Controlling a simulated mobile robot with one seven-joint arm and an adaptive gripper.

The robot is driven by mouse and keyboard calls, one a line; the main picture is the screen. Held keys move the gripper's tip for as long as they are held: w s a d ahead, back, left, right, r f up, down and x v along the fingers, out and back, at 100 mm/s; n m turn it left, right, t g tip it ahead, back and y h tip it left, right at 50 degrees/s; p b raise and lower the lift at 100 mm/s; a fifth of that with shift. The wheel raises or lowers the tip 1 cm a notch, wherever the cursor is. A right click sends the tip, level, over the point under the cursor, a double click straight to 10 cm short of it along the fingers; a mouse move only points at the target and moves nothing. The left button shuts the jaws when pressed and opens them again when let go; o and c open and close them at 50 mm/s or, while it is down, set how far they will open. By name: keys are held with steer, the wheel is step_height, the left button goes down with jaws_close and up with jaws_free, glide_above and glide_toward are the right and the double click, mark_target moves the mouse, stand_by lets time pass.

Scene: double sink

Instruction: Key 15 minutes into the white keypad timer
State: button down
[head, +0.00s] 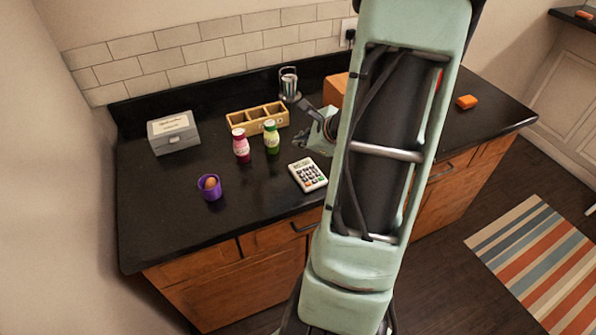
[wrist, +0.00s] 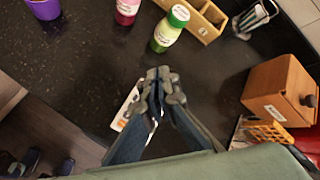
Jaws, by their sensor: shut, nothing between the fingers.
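The white keypad timer (head: 308,175) lies on the black counter near its front edge, with its keys and a small display facing up. In the wrist view the timer (wrist: 122,112) is partly hidden behind my gripper's fingers. My gripper (wrist: 160,76) is shut and empty, its fingertips together above the counter beside the timer. In the head view my gripper (head: 304,143) shows just behind the timer, partly covered by my arm. The display digits are too small to read.
A green bottle (head: 271,137) and a pink bottle (head: 241,146) stand left of my gripper. Bare counter lies around the timer.

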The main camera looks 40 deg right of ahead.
steer(key=b, duration=0.6)
glide_above(299, 172)
steer(key=f, duration=0.7)
steer(key=shift+s+f, duration=0.15)
steer(key=shift+s, duration=0.15)
steer(key=shift+f+b, duration=0.8)
steer(key=shift+b, duration=0.1)
steer(key=shift+f, duration=0.15)
steer(key=shift+f+b, duration=0.3)
steer(key=shift+b, duration=0.4)
steer(key=shift+f+b, duration=0.25)
steer(key=shift+b, duration=0.15)
steer(key=shift+r, duration=0.1)
steer(key=shift+r+p, duration=0.45)
steer(key=shift+r, duration=0.2)
